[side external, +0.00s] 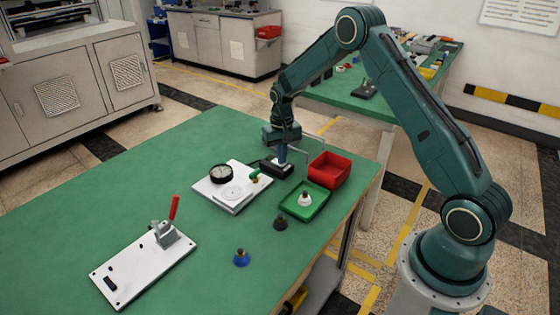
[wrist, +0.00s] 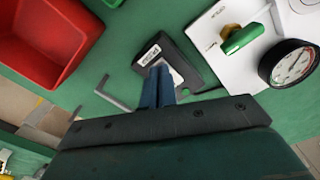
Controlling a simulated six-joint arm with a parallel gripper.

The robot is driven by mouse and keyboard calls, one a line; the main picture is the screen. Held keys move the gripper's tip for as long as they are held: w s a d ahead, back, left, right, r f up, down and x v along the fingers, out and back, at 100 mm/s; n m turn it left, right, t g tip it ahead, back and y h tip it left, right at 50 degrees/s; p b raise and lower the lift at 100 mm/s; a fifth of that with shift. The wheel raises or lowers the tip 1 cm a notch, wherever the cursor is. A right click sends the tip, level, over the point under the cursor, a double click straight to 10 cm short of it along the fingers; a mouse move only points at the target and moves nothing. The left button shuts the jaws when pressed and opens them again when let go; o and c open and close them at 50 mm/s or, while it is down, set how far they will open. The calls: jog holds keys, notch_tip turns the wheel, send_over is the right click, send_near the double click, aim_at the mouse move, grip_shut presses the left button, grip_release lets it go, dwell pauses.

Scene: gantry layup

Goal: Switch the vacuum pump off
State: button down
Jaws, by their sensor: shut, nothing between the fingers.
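A black box with a white label (side external: 268,167) sits on the green table next to a white plate. I take it to be the vacuum pump's switch box; the label's text is too small to read. It also shows in the wrist view (wrist: 190,66), where part of its top is hidden by my fingers. My gripper (side external: 282,158) is shut and empty, pointing down with its tips at or just above the box top. I cannot tell whether they touch it. The switch position is not visible.
The white plate (side external: 238,200) carries a dial gauge (side external: 221,173) and a green-handled valve (side external: 254,176). A red bin (side external: 329,170) and a green tray (side external: 292,206) stand close on the right. Blue (side external: 241,258) and dark (side external: 280,223) knobs and a clamp plate (side external: 130,277) are nearer the front.

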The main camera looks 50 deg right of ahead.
jog(key=shift+f, duration=0.15)
jog(key=shift+r, duration=3.55)
jog(key=shift+r, duration=0.1)
